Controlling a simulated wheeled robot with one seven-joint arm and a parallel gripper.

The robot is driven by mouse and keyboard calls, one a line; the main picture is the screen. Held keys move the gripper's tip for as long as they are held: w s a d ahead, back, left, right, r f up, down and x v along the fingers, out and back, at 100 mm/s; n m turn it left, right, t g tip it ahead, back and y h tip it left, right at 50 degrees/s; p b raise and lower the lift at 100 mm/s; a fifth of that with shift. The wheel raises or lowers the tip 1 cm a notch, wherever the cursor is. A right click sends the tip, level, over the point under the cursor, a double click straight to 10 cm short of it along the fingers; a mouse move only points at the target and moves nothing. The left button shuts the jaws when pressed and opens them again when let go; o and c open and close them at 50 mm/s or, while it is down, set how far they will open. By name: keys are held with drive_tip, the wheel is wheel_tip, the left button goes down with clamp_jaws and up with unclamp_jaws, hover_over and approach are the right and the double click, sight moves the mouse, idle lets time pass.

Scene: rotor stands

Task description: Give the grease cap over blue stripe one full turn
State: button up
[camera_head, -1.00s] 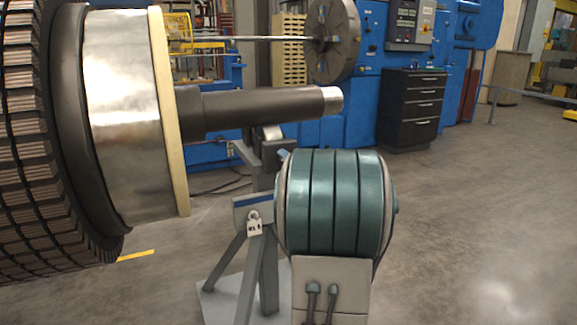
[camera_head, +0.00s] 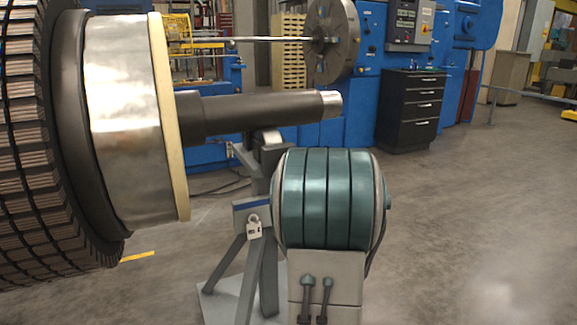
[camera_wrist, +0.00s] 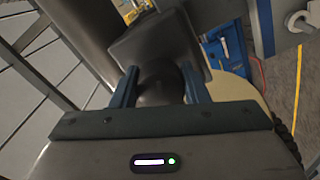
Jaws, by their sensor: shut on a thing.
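In the wrist view, the two blue fingers of my gripper (camera_wrist: 160,88) are shut on a dark rounded cap (camera_wrist: 161,72), which appears to be the grease cap. It sits against a dark block on the stand, and its far side is hidden by that block. In the head view, the grey rotor stand (camera_head: 268,265) bears a blue stripe (camera_head: 257,204) on its plate. My teal wrist link blocks the head camera's view of the cap and of my fingertips.
The rotor (camera_head: 125,120) fills the left side, its dark shaft (camera_head: 265,108) passing above the stand. A padlock (camera_head: 254,228) hangs below the stripe. A blue machine (camera_head: 365,105) and black drawer cabinet (camera_head: 411,108) stand behind. The floor at right is clear.

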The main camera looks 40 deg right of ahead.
drive_tip(key=m+p, duration=0.2)
drive_tip(key=m, duration=0.4)
drive_tip(key=shift+m, duration=0.3)
drive_tip(key=m+p, duration=0.1)
drive_tip(key=m, duration=0.2)
drive_tip(key=m+p, duration=0.2)
drive_tip(key=m, duration=0.1)
drive_tip(key=shift+a+f, duration=0.1)
drive_tip(key=shift+a, duration=0.1)
drive_tip(key=m+p, duration=0.4)
drive_tip(key=m, duration=0.2)
drive_tip(key=shift+a+m, duration=0.1)
drive_tip(key=shift+m, duration=0.3)
drive_tip(key=m+p, duration=0.4)
drive_tip(key=m, duration=0.2)
drive_tip(key=shift+a, duration=0.1)
drive_tip(key=m+p, duration=0.1)
drive_tip(key=m, duration=0.1)
drive_tip(key=m+p, duration=0.3)
drive_tip(key=m, duration=0.1)
drive_tip(key=shift+r+m, duration=0.3)
drive_tip(key=m+p, duration=0.5)
drive_tip(key=m, duration=0.1)
drive_tip(key=shift+r, duration=0.15)
drive_tip(key=m+p, duration=0.5)
drive_tip(key=m, duration=0.1)
drive_tip(key=shift+m, duration=0.3)
drive_tip(key=m+p, duration=0.2)
drive_tip(key=m, duration=0.3)
drive_tip(key=shift+d, duration=0.2)
